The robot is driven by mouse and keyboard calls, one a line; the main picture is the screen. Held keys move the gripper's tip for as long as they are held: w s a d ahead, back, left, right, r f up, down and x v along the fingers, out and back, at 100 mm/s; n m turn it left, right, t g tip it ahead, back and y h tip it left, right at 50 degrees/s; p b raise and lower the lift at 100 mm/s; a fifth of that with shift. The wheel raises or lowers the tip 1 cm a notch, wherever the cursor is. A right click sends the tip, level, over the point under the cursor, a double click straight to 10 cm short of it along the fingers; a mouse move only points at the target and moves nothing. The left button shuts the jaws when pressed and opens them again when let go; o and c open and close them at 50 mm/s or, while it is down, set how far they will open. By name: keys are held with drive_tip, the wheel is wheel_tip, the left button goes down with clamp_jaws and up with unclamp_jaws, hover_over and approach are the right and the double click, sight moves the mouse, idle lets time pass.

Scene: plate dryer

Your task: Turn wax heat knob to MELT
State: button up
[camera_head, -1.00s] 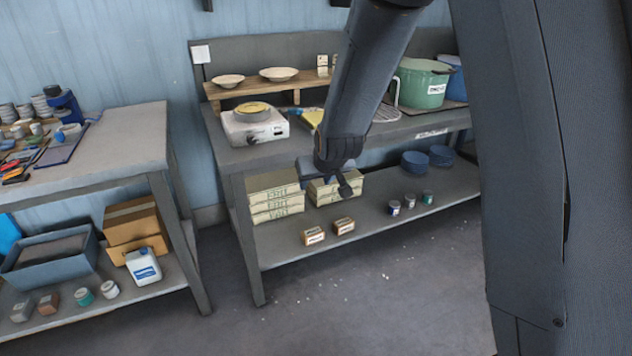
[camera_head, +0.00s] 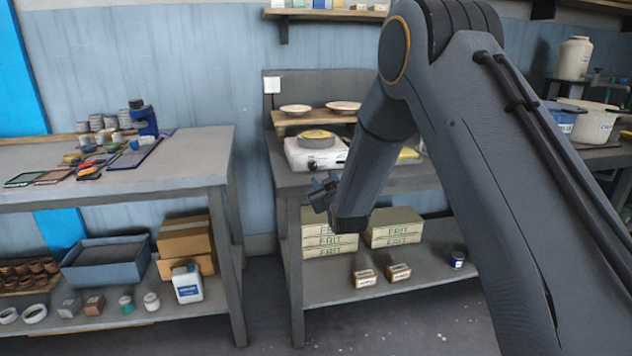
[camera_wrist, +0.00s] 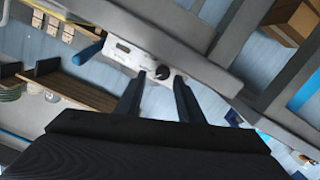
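The white hot plate (camera_head: 301,158) stands on the left end of the grey bench, with a round pan of yellow wax (camera_head: 317,135) on top. In the wrist view, its white front panel (camera_wrist: 122,52) carries a black round knob (camera_wrist: 162,73). The panel's markings are too small to read, so I cannot tell the knob's setting. My gripper (camera_head: 322,190) is in front of the bench, below and in front of the hot plate. In the wrist view my gripper (camera_wrist: 160,80) is open and empty. The knob appears between its fingertips, seemingly beyond them and not touched.
The bench's front edge (camera_wrist: 185,60) runs close beside the panel. FRIT boxes (camera_head: 393,228) sit on the shelf below my gripper. A wooden riser with two bowls (camera_head: 296,110) stands behind the hot plate. Another workbench (camera_head: 200,165) stands left, across a gap.

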sight(313, 167)
drive_tip(key=shift+t+y, duration=0.3)
drive_tip(key=shift+t, duration=0.2)
drive_tip(key=shift+a+x, duration=0.2)
drive_tip(key=shift+x, duration=1.3)
drive_tip(key=shift+a+x, duration=0.2)
drive_tip(key=shift+x, duration=1.3)
drive_tip(key=shift+a+x, duration=0.2)
drive_tip(key=shift+x, duration=1.3)
drive_tip(key=shift+s+r, duration=0.1)
drive_tip(key=shift+s, duration=0.05)
drive_tip(key=shift+c, duration=0.5)
drive_tip(key=c, duration=0.7)
